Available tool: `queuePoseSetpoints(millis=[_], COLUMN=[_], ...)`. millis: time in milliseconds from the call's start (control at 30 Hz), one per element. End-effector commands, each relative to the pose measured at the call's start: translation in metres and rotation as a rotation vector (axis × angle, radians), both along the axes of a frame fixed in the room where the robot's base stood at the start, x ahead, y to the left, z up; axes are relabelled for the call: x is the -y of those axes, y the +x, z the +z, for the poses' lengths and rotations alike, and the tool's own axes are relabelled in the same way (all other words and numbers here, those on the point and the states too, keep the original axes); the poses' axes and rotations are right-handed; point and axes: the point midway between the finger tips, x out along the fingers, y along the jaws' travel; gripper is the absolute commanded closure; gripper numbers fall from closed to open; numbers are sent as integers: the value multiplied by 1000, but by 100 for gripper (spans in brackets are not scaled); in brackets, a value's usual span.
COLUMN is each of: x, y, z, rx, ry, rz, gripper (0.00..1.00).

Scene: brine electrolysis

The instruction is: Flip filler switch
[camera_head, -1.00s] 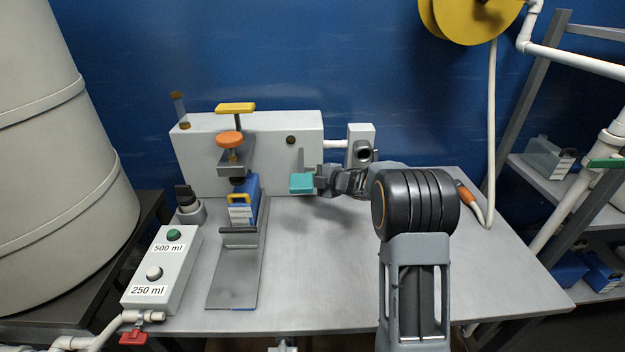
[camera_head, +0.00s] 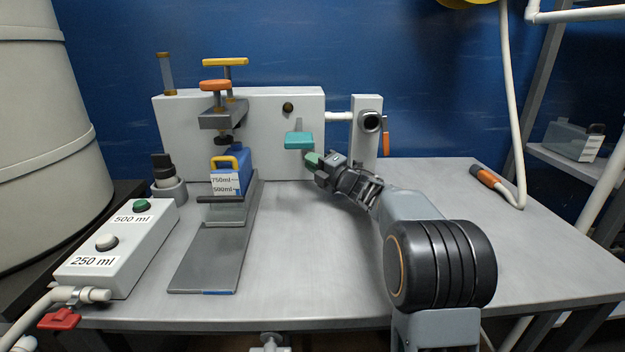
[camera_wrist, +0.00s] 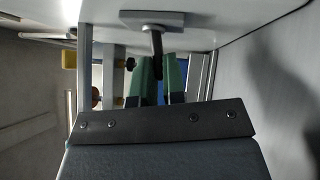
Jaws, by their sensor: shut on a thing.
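The filler switch has a grey plate (camera_head: 299,125) on the front of the white box (camera_head: 262,155). The plate also shows in the wrist view (camera_wrist: 152,20), with a dark lever (camera_wrist: 157,50) standing out from it. My gripper (camera_head: 306,150) is at the switch, its green fingertips on either side of the lever. In the wrist view the two green fingers (camera_wrist: 159,82) are shut on the lever. In the head view the lever is hidden by the fingertips.
A blue canister (camera_head: 241,172) with a yellow handle stands under the clamp (camera_head: 222,118), left of my gripper. The button box (camera_head: 122,245) is at front left. The table's right side is mostly clear.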

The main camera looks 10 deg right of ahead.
Motion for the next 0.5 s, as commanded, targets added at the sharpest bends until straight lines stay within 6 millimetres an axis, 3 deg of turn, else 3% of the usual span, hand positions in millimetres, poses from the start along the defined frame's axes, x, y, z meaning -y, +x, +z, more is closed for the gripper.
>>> queuePoseSetpoints(millis=[33,500], x=[0,0], y=[0,1], z=[-9,-6], rx=[17,95], ry=[-4,-21], rz=[0,1], gripper=[100,100])
